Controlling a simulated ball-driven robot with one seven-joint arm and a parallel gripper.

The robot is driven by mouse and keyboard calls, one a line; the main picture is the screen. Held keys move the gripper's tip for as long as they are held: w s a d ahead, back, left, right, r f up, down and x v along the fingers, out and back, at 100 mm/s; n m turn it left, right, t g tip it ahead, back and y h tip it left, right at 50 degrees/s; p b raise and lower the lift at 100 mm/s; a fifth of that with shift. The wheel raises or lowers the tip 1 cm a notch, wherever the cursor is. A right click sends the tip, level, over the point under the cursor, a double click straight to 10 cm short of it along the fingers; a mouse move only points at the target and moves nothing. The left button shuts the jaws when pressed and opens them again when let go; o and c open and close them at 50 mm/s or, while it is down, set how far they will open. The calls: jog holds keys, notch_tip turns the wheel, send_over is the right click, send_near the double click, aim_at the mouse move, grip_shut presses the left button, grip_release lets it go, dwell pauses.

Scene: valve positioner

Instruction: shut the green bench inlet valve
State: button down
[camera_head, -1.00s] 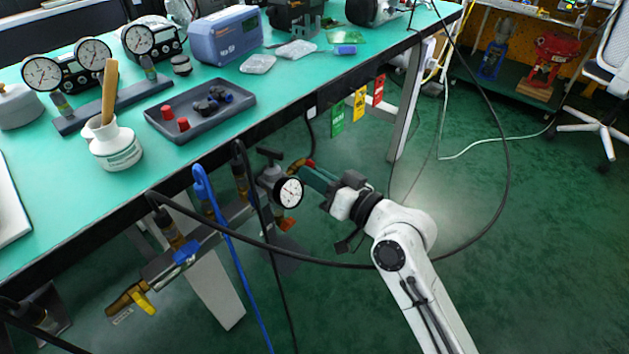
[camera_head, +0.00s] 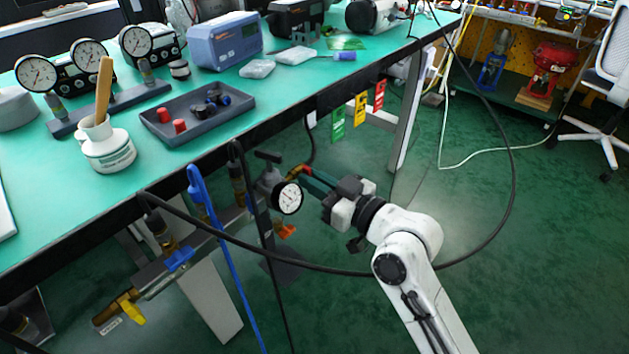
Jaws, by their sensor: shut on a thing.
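The green valve handle (camera_head: 317,180) shows as a short green bar below the bench's front edge, just right of a round white pressure gauge (camera_head: 287,197). A brass and red fitting (camera_head: 300,171) is at its left end. My gripper (camera_head: 331,190) reaches in from the right and is shut on the right part of the green handle. The dark fingers hide that end of the handle. The valve body is mostly hidden behind the gauge, so how far the valve is turned cannot be told.
An orange handle (camera_head: 287,231), a blue handle (camera_head: 180,259) and a yellow handle (camera_head: 131,310) sit along the pipework. A black hose (camera_head: 330,268) loops under my arm. Tags (camera_head: 360,108) hang from the bench (camera_head: 240,140). Open floor lies right.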

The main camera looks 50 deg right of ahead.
jog(key=shift+f, duration=0.15)
jog(key=c, duration=1.2)
grip_release()
jog(key=s+p, duration=0.1)
jog(key=s, duration=0.9)
jog(key=shift+s+p, duration=0.4)
